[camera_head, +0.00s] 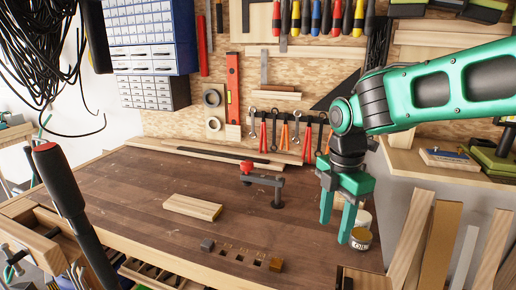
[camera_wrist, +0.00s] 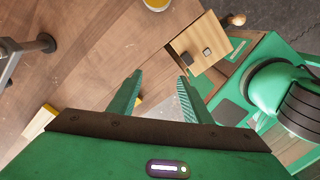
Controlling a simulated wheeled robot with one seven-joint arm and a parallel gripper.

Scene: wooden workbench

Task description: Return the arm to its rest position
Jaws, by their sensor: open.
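My green arm (camera_head: 425,88) reaches in from the right in the head view and bends down at a dark wrist. My gripper (camera_head: 337,215) hangs from it, fingers pointing down, over the right part of the wooden workbench (camera_head: 130,190). In the wrist view my gripper (camera_wrist: 156,95) shows two green fingers spread apart with nothing between them. In the head view a small can (camera_head: 361,239) stands just right of the fingers.
A pale wood block (camera_head: 192,207) lies mid-bench. A clamp with a red knob (camera_head: 262,180) stands behind it. A tool wall with pliers (camera_head: 285,130) rises behind. The left bench top is largely clear.

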